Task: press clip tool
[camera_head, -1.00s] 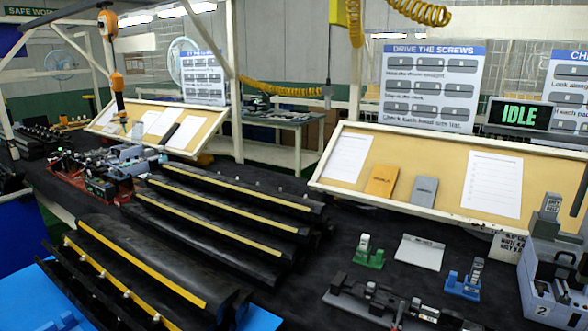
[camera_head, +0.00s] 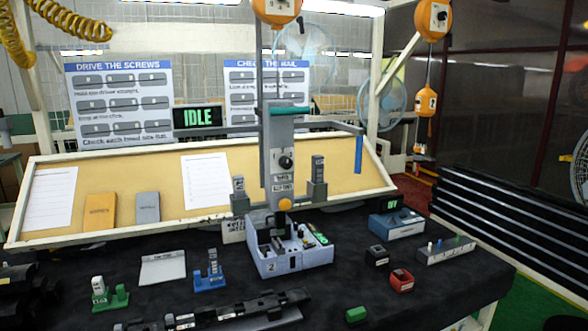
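A tall grey press (camera_head: 281,160) with a teal bar at its top stands behind a light grey box marked 2 (camera_head: 283,262), near the middle of the bench. A blue handle (camera_head: 358,155) hangs from an arm on its right side. A dark fixture (camera_head: 240,308) with clamp-like parts and small labels lies at the front of the bench. I cannot tell which thing is the clip tool.
A green stand (camera_head: 108,297), a blue stand (camera_head: 210,273) and a white sheet (camera_head: 162,267) are on the left. A screen (camera_head: 199,116) reads IDLE. Bare black bench shows between them.

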